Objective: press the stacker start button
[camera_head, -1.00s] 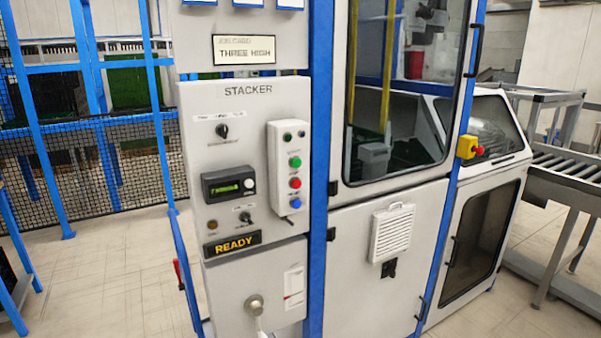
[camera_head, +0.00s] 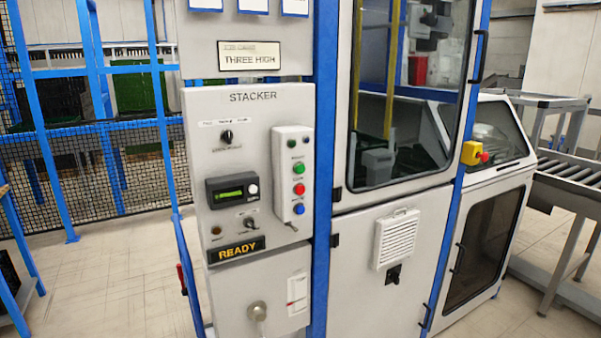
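The stacker control panel (camera_head: 258,110) is a light grey cabinet face labelled STACKER. A white button box (camera_head: 292,145) on its right side carries a green button (camera_head: 298,168), a red button (camera_head: 299,189) and a blue button (camera_head: 299,209) in a column. The button labels are too small to read. A small green display (camera_head: 231,192) and a rotary switch (camera_head: 227,135) sit to the left of the box. Neither of my grippers shows in the head view.
A yellow box with a red emergency button (camera_head: 473,153) is on the blue post at right. A glazed door (camera_head: 405,90) covers the machine. A roller conveyor (camera_head: 572,178) stands at far right. Open floor (camera_head: 105,280) lies to the left.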

